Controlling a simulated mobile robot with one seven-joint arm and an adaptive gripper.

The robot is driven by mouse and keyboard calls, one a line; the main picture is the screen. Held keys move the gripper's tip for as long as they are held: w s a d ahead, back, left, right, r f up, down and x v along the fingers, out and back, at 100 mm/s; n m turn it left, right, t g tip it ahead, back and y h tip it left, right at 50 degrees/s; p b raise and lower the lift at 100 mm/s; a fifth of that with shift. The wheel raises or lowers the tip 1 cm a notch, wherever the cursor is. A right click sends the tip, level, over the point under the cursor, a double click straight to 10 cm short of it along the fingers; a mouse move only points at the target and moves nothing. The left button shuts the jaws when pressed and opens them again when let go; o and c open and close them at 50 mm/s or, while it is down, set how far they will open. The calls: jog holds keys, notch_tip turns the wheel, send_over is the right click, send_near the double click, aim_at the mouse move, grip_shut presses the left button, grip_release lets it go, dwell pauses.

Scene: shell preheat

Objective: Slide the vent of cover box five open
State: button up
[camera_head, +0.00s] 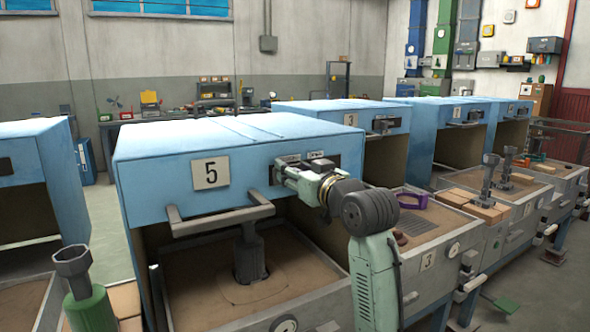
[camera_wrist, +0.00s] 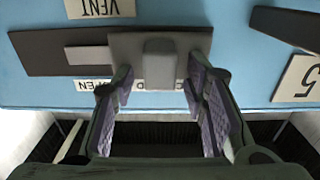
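Cover box five (camera_head: 140,195) is a light blue box with a "5" plate (camera_head: 210,172) and a grey bar handle (camera_head: 222,218) on its front. Its vent is a dark slot (camera_wrist: 50,52) with a grey sliding plate (camera_wrist: 125,48) and a raised knob (camera_wrist: 160,62), seen upside down in the wrist view. The plate is at the slot's right end there, leaving the left part uncovered by it. My gripper (camera_wrist: 158,85) is open, its purple-padded fingers on either side of the knob with gaps showing. In the head view my gripper (camera_head: 290,168) is at the vent, partly hiding it.
The handle sticks out left of my gripper in the head view. A bed (camera_head: 205,300) with a dark post (camera_head: 250,255) lies under the box. More blue boxes (camera_head: 335,113) stand to the right. A hex-topped tool (camera_head: 88,290) stands at the lower left.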

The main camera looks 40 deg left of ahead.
grip_shut()
dwell(0.4)
dwell(0.4)
